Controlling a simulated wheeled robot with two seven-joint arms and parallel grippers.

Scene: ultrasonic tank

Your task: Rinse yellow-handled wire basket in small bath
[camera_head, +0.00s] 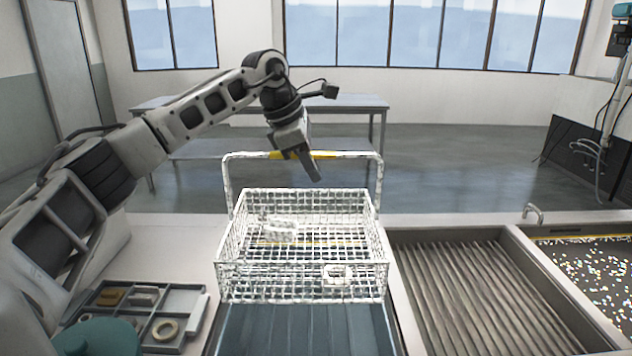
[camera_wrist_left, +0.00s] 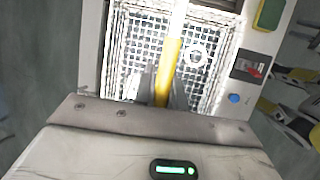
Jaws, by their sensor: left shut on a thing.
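The white wire basket (camera_head: 302,245) hangs level from its tall loop handle over a bath with dark water (camera_head: 300,328) in the head view. Small pale pieces (camera_head: 337,274) lie inside it. My left gripper (camera_head: 312,170) is shut on the yellow grip (camera_head: 325,154) of the handle, above the basket. The left wrist view shows the yellow grip (camera_wrist_left: 167,72) between the fingers and the basket mesh (camera_wrist_left: 140,55) below. Whether the basket bottom touches the water is hidden. My right gripper is not in view.
A ribbed drain area (camera_head: 480,290) lies right of the bath. Farther right is a basin with white specks (camera_head: 592,265) and a tap (camera_head: 533,212). A compartment tray (camera_head: 190,300) with small parts sits at left. A table (camera_head: 350,102) stands behind.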

